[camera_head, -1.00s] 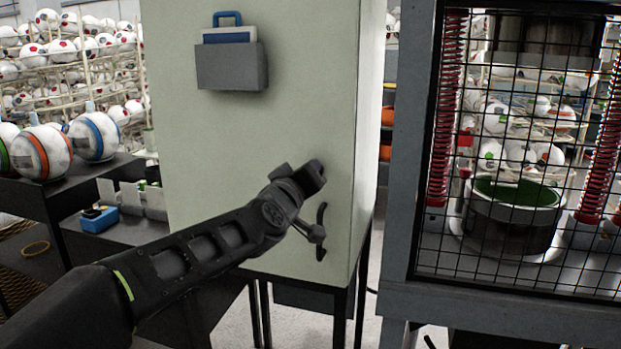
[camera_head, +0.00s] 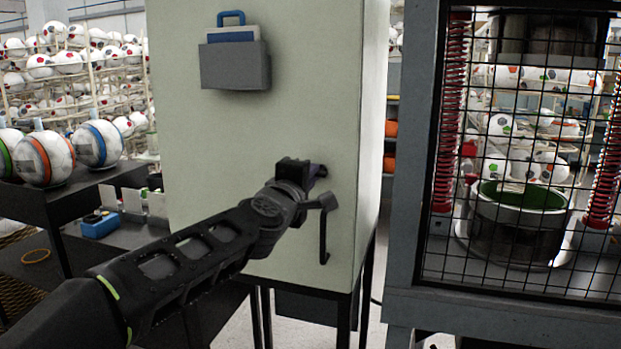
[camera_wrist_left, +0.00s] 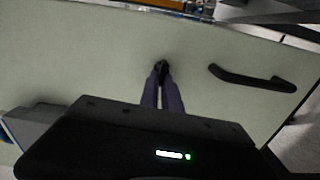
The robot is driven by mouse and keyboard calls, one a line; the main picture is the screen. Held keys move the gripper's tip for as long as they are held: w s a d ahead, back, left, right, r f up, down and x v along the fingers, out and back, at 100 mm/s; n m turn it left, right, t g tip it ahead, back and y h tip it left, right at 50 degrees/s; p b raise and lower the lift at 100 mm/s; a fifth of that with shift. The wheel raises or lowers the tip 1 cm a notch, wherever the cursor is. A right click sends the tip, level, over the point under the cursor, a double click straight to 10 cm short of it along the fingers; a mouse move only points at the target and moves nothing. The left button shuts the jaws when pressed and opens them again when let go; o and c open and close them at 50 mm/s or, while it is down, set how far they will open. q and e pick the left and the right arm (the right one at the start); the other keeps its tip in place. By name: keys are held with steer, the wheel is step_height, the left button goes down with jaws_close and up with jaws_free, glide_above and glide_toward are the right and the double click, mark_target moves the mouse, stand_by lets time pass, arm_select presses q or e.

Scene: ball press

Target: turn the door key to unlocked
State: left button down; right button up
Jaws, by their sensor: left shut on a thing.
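The pale cabinet door (camera_head: 220,135) faces me and is shut. Its dark vertical handle (camera_head: 323,238) also shows in the wrist view (camera_wrist_left: 252,80). My left gripper (camera_head: 320,171) is at the door, just above the handle. In the wrist view its two fingers (camera_wrist_left: 163,82) reach to the door and are shut on a small dark key (camera_wrist_left: 163,66). The key is mostly hidden between the fingertips, and its angle is hard to tell. In the head view the wrist and gripper hide it. My right gripper is not in view.
A grey holder (camera_head: 235,68) with a blue clipboard is fixed high on the door. A caged press (camera_head: 525,200) with red springs stands at the right. A dark bench (camera_head: 60,200) with several balls is at the left.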

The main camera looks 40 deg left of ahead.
arm_select(q)
steer(key=shift+f+n, duration=0.1)
steer(key=shift+n, duration=0.3)
steer(key=c, duration=1.6)
jaws_free()
steer(key=shift+o, duration=0.2)
steer(key=shift+s, duration=0.1)
steer(key=v, duration=0.7)
steer(key=shift+s+d+p, duration=0.15)
steer(key=shift+s+p, duration=0.15)
steer(key=shift+p, duration=0.05)
